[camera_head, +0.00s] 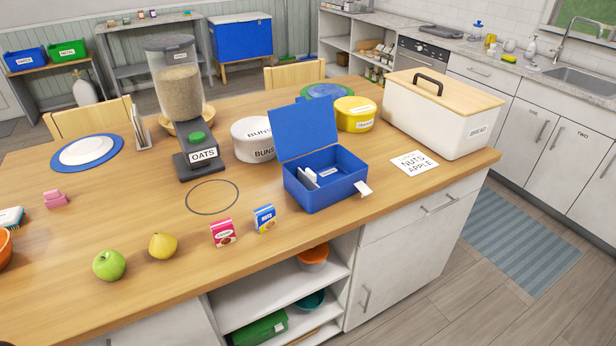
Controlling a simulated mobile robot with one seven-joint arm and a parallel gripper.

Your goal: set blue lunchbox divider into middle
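The blue lunchbox (325,193) stands on the wooden island counter with its lid (303,130) raised at the back. Inside it, pale flat pieces (308,177) stand toward the left, and a small white label (328,172) shows on an inner blue surface. I cannot tell which inner piece is the divider or whether it is seated in a slot. A white tag or latch (362,188) sticks out at the right front corner. My gripper is not in view.
On the island counter (130,265), a pink box (223,233) and blue box (265,219) stand in front of the lunchbox. A white card reading nuts and apple (413,163) and bread bin (440,115) are right.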

